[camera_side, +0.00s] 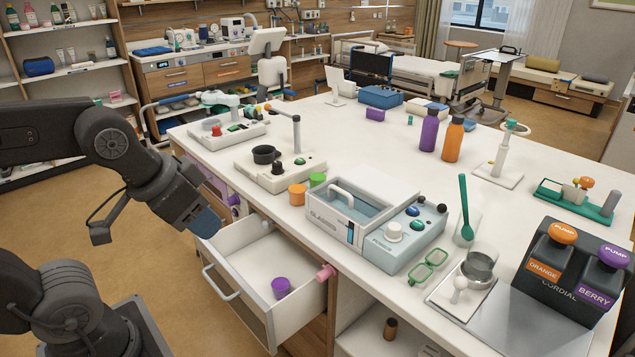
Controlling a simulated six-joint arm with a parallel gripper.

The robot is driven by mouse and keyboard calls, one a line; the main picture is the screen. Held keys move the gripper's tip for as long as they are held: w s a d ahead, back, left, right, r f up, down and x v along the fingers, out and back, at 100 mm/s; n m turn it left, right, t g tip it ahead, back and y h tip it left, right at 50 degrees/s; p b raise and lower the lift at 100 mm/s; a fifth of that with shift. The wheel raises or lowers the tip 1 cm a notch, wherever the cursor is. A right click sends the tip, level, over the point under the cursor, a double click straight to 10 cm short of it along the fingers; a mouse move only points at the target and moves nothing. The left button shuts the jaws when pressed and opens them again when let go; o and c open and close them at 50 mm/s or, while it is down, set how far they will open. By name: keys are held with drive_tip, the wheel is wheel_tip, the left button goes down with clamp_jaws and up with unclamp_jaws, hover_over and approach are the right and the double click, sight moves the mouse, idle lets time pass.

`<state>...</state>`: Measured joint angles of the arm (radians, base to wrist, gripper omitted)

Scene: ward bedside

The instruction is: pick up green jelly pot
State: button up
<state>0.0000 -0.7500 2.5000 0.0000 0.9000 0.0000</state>
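A small green pot (318,180), which looks like the green jelly pot, stands on the white counter (372,148). It is just behind and right of a similar orange pot (297,194), which partly hides it. The clear-walled glass washer box is close on its right. My gripper (207,222) is at the left, beyond the counter's front edge and above the open drawer's left side. It is well apart from the green pot. Its blue-grey end points down and right, and I cannot make out a gap between fingers. Nothing is seen held in it.
An open white drawer (250,262) juts out below the counter, with a purple pot (281,287) inside. The glass washer (385,225) stands right of the pots. A device with a black cup and post (280,165) stands behind them. Purple and orange bottles (429,131) stand farther back.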

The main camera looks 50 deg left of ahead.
drive_tip(key=o, duration=0.9)
drive_tip(key=shift+r, duration=0.1)
drive_tip(key=w+a+r+n, duration=0.1)
drive_tip(key=w+a+r, duration=0.1)
drive_tip(key=w, duration=0.5)
drive_tip(key=w+a+r+n, duration=0.1)
drive_tip(key=w+a+r, duration=0.15)
drive_tip(key=w, duration=0.35)
drive_tip(key=n+g+y, duration=0.2)
drive_tip(key=n, duration=0.1)
hover_over(317, 174)
drive_tip(key=s+d, duration=0.1)
drive_tip(key=s, duration=0.1)
drive_tip(key=f, duration=2)
drive_tip(key=shift+s+d, duration=0.1)
drive_tip(key=shift+d, duration=0.1)
drive_tip(key=shift+w+x, duration=0.2)
drive_tip(key=shift+x, duration=2.9)
